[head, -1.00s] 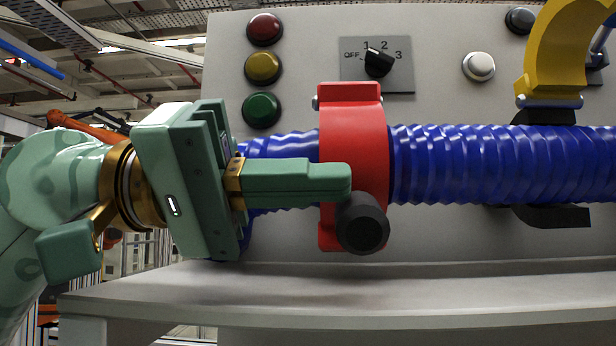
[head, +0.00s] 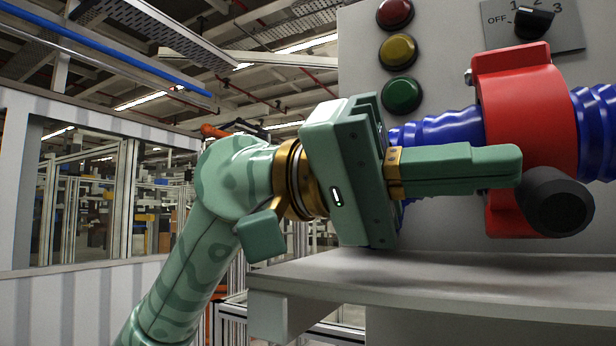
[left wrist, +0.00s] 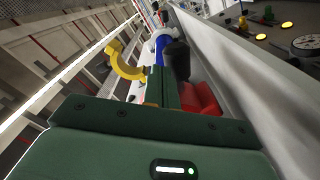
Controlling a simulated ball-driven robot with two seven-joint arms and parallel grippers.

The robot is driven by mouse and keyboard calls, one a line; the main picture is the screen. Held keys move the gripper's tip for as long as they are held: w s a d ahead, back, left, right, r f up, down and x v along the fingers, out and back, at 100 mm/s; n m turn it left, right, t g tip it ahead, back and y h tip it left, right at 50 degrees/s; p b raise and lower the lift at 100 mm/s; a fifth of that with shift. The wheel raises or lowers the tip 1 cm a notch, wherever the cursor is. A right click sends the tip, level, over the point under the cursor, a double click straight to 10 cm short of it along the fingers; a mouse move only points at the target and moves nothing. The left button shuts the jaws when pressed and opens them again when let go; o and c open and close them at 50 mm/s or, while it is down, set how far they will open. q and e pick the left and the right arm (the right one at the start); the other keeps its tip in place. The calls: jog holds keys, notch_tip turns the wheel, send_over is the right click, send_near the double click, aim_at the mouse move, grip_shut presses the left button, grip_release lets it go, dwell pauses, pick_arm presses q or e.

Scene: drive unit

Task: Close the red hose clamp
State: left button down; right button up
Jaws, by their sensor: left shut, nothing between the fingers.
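The red hose clamp (head: 525,110) is wrapped around the blue corrugated hose (head: 440,130), at the right of the head view. Its black cylindrical handle (head: 555,200) sticks out toward me low on the clamp. My left gripper (head: 515,165) is shut and empty. Its fingertips lie in front of the clamp, just above and left of the black handle; I cannot tell whether they touch. In the left wrist view the clamp (left wrist: 203,97) is right of the fingers (left wrist: 163,78), and the black handle (left wrist: 178,62) is close beyond them. My right gripper is not in view.
A grey panel carries red, yellow and green buttons (head: 400,95) and a rotary switch (head: 533,22). A pale shelf (head: 450,275) runs below the hose. A yellow curved part (left wrist: 122,65) shows in the left wrist view. The space left of the panel is open.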

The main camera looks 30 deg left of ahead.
pick_arm(q)
jog(key=a+b, duration=0.1)
jog(key=a, duration=1.4)
jog(key=shift+s+a+b, duration=0.15)
jog(key=shift+a+b, duration=0.1)
jog(key=shift+b, duration=0.1)
